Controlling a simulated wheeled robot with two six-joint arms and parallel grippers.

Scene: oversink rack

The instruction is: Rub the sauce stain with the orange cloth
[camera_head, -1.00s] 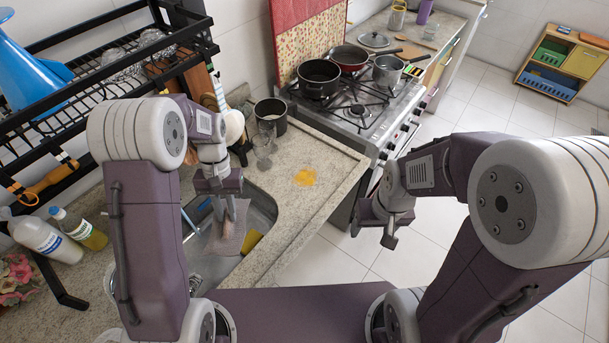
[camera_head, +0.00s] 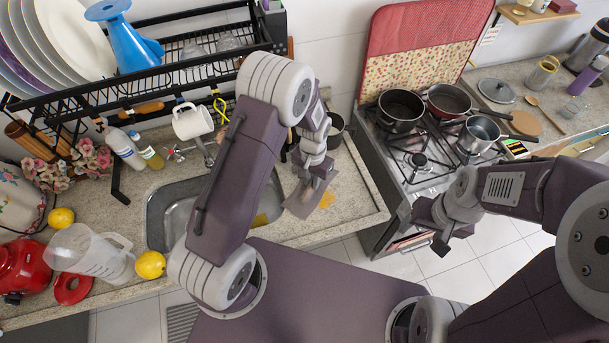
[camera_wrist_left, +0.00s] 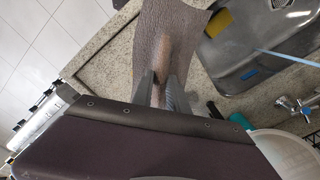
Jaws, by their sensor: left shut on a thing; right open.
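The sauce stain (camera_head: 327,200) is a yellow-orange patch on the stone counter, right of the sink. My left gripper (camera_head: 309,184) is shut on a cloth (camera_head: 298,206), which looks brownish-grey rather than orange. The cloth hangs from the fingers at the stain's left side; I cannot tell whether it touches the counter. In the left wrist view, the cloth (camera_wrist_left: 150,45) spreads beyond the left fingertips (camera_wrist_left: 160,88), and the stain is not visible there. My right gripper (camera_head: 440,226) is open and empty, in front of the stove.
The sink (camera_head: 170,215) lies left of the cloth, with a yellow sponge (camera_wrist_left: 217,22) in it. A dark pot (camera_head: 336,128) stands behind the stain. The stove (camera_head: 420,160) is to the right. The dish rack (camera_head: 200,62) hangs above the sink.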

